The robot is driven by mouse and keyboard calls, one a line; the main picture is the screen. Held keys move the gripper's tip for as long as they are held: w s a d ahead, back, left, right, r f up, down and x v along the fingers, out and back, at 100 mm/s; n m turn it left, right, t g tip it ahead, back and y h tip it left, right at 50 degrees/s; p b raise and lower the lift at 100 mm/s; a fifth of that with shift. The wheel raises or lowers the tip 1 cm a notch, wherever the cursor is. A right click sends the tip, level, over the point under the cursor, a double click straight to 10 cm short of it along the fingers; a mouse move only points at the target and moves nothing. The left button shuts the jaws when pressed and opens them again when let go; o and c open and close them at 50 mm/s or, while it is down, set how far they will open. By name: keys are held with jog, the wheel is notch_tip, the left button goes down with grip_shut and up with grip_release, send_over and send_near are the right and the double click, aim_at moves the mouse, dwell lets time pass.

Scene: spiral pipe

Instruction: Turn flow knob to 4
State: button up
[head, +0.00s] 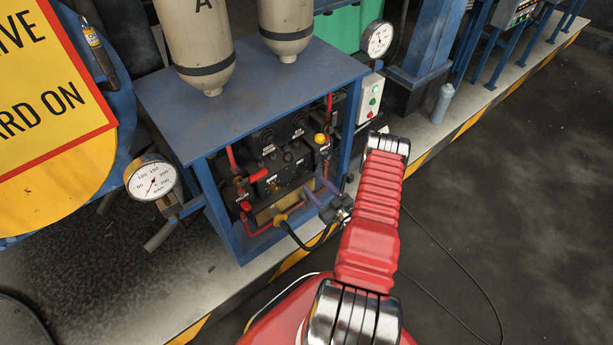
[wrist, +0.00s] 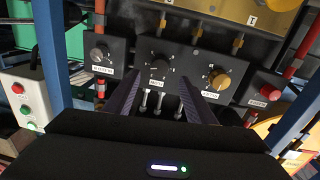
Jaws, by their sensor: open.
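In the wrist view a dark panel carries a black knob (wrist: 159,60) in the middle, a gold knob (wrist: 219,80) with white dial marks to its right, and a smaller dark knob (wrist: 99,54) to the left. The labels are too small to read, so I cannot tell which is the flow knob or its setting. My gripper (wrist: 160,82) is open and empty, its two purple fingers pointing at the panel below the middle knob. In the head view my gripper (head: 318,193) is in front of the lower part of the panel (head: 290,160), apparently touching nothing.
A blue cabinet (head: 245,85) frames the panel, its posts close on both sides. Red pipes (head: 262,228) run by the panel. A pressure gauge (head: 151,178) and a white button box (head: 370,97) stand on either side. The dark floor (head: 520,180) at right is mostly clear.

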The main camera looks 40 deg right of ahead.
aim_at(304, 173)
jog(key=w, duration=0.6)
jog(key=shift+w+d, duration=0.25)
jog(key=shift+d, duration=0.05)
jog(key=c, duration=1)
jog(key=shift+c, duration=0.2)
jog(key=shift+m, duration=0.5)
jog(key=o, duration=1)
jog(key=shift+o, duration=0.2)
jog(key=shift+s, duration=0.15)
jog(key=s+a, duration=0.1)
jog(key=s, duration=1.2)
jog(key=shift+s+a, duration=0.2)
jog(key=shift+s, duration=0.05)
